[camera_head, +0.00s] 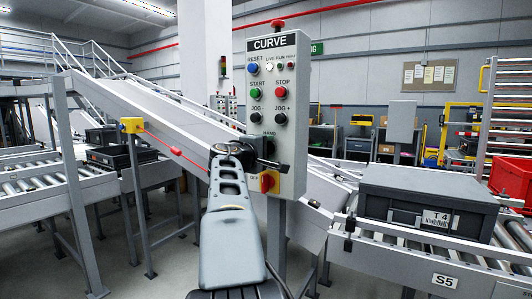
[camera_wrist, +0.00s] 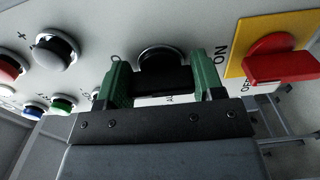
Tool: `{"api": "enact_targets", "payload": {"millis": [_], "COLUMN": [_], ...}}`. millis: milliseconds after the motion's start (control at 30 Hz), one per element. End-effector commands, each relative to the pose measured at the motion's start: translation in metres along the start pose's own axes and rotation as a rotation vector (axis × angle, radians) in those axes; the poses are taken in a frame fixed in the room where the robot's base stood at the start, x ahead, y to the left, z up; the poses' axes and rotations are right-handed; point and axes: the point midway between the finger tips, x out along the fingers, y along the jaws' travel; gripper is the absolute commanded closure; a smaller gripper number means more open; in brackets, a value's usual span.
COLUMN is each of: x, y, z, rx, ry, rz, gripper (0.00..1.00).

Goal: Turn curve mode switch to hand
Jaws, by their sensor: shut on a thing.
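The grey CURVE control box (camera_head: 290,60) stands on a post in the middle of the head view. The black mode switch (camera_wrist: 160,57) sits between the two green fingers of my gripper (camera_wrist: 160,82) in the wrist view, and the fingers are shut on it. In the head view my gripper (camera_head: 264,150) is at the box's lower front, just below a partly covered HAND label (camera_head: 269,134). A partly covered label starting with "AU" shows beside the knob in the wrist view. My gripper hides most of the switch, so its exact setting cannot be read.
A red rotary switch on a yellow plate (camera_head: 269,181) is close below my gripper; it also shows in the wrist view (camera_wrist: 272,58). JOG buttons (camera_head: 280,118) are just above. Roller conveyors flank the box, with a lidded grey crate (camera_head: 430,195) at right.

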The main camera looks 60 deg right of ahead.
Motion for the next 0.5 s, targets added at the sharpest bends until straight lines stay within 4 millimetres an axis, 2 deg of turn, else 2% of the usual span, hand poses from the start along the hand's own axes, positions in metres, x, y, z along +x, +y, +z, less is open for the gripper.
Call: {"api": "enact_targets", "payload": {"millis": [267,300,500], "x": [0.0001,0.0001,0.0001], "y": [0.0001,0.0001,0.0001], "z": [0.0001,0.0001,0.0001], "rx": [0.004,0.004,0.003], "ry": [0.000,0.000,0.000], "rz": [0.000,0.000,0.000], "gripper": [0.62,0.37,0.18]}}
